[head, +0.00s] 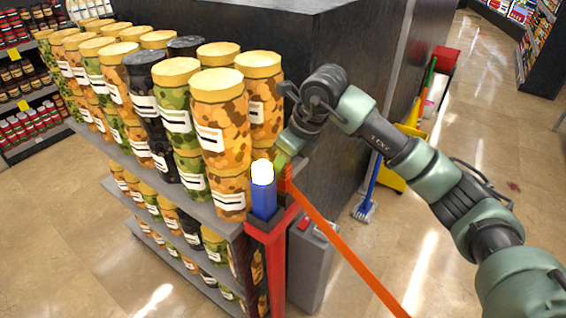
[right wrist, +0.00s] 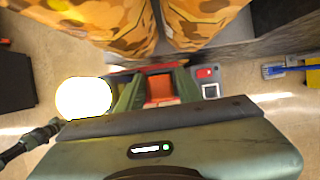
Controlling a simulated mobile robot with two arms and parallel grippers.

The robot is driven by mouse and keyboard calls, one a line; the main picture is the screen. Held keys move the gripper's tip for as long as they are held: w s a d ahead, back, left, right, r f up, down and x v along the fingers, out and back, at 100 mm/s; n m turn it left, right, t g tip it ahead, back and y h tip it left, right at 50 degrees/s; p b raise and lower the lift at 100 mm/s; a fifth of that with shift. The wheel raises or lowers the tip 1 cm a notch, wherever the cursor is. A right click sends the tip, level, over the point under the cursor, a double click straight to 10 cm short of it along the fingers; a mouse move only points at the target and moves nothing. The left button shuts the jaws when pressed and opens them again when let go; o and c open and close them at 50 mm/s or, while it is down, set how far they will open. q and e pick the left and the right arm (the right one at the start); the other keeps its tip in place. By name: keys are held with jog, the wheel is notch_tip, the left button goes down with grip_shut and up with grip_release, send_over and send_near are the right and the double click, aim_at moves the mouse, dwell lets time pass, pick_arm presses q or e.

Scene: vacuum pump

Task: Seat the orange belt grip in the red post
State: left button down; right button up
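The red post (head: 272,235) stands at the near corner of the shelf unit, with a blue cylinder (head: 264,202) capped by a bright white ball at its top. An orange belt (head: 345,250) runs from the post's top down to the lower right. My right gripper (head: 283,158) is at the post top, just right of the white ball. In the right wrist view its green fingers stand on both sides of the orange belt grip (right wrist: 159,90) and look closed on it. How deep the grip sits in the post is hidden. My left gripper is not in view.
Shelves (head: 160,190) full of camouflage-patterned jars (head: 218,110) stand close left of the gripper. A grey box with a red button (head: 310,260) stands right of the post. A blue mop (head: 367,200) and yellow bucket are farther back.

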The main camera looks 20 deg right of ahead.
jog(key=b+v, duration=0.1)
jog(key=v, duration=1.1)
jog(key=shift+b, duration=0.35)
jog(key=shift+s+f, duration=0.1)
